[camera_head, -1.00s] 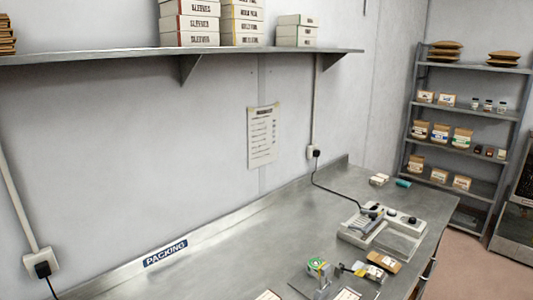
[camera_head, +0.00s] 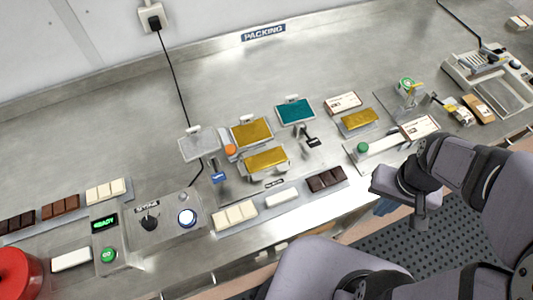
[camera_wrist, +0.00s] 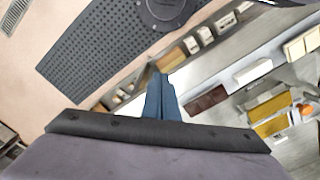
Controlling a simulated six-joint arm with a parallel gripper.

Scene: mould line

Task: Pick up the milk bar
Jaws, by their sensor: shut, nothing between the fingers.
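A brown bar that looks like the milk bar (camera_head: 60,207) lies at the left of the steel bench, between a darker bar (camera_head: 17,222) and a cream bar (camera_head: 106,190). My gripper (camera_head: 384,207) is at the right, beyond the bench's front edge and far from the brown bar. Its blue fingers (camera_wrist: 161,98) are shut together and empty in the wrist view. The milk bar cannot be made out in the wrist view. A dark bar (camera_head: 325,178) lies nearer my gripper and also shows in the wrist view (camera_wrist: 207,102).
A control box (camera_head: 167,218) with knob and buttons stands by the bars. A red round thing (camera_head: 15,272) is at the lower left. Gold and teal packs (camera_head: 295,111), a cream bar (camera_head: 235,214) and a white piece (camera_head: 282,197) lie mid-bench. The bench's back strip is mostly clear.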

